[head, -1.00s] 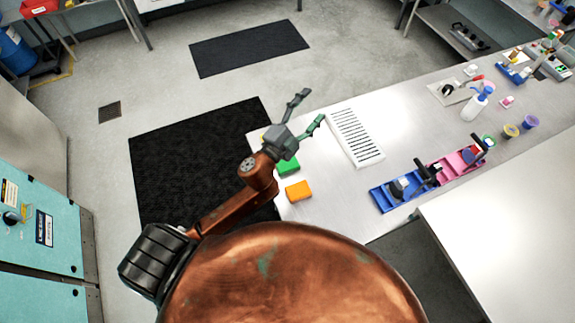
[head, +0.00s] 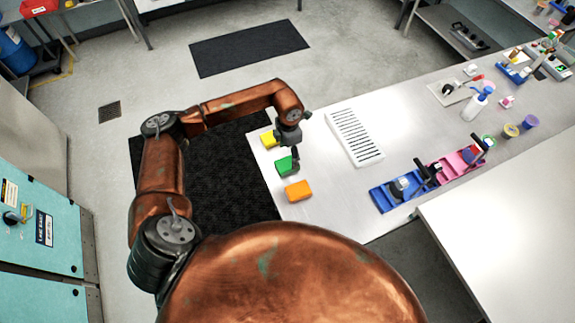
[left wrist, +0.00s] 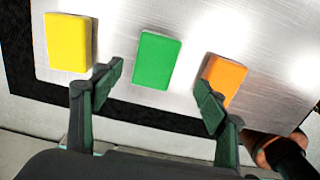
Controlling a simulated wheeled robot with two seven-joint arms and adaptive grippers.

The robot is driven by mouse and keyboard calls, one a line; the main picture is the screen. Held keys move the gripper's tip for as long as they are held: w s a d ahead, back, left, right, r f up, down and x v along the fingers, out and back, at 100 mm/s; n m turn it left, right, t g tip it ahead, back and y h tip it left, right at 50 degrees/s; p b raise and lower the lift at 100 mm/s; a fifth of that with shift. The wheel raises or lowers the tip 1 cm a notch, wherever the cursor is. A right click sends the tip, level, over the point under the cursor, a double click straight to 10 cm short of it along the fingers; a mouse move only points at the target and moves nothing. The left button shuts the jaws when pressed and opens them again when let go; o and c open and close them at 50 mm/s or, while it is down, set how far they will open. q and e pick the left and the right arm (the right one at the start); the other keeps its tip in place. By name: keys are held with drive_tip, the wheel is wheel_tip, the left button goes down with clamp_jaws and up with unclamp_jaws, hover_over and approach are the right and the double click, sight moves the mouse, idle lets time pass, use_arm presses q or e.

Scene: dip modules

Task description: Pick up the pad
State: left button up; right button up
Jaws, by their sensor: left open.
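Three pads lie in a row near the left end of the metal table: a yellow pad (head: 269,139), a green pad (head: 284,166) and an orange pad (head: 298,190). In the left wrist view the yellow pad (left wrist: 69,42) is left, the green pad (left wrist: 157,60) is in the middle and the orange pad (left wrist: 224,75) is right. My left gripper (head: 294,160) points down over the green pad, partly covering it. In the left wrist view its open fingers (left wrist: 157,90) are spread on either side of the green pad, with nothing between them gripped. My right gripper is not in view.
A white slotted rack (head: 354,138) lies right of the pads. Blue (head: 392,193) and pink (head: 455,164) trays with dark-handled tools and a spray bottle (head: 476,104) stand farther right. The table's left edge is close to the pads. The surface between pads and rack is clear.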

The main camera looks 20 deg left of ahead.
sight(287, 163)
use_arm(q)
drive_tip(key=shift+a+f, duration=0.25)
drive_tip(key=shift+f, duration=0.15)
wheel_tip(287, 163, down, 6)
drive_tip(key=shift+a+f+p, duration=0.1)
drive_tip(key=shift+a+p, duration=0.05)
drive_tip(key=shift+p, duration=1.05)
drive_tip(key=shift+f, duration=0.3)
drive_tip(key=c, duration=1)
drive_tip(key=shift+r, duration=0.1)
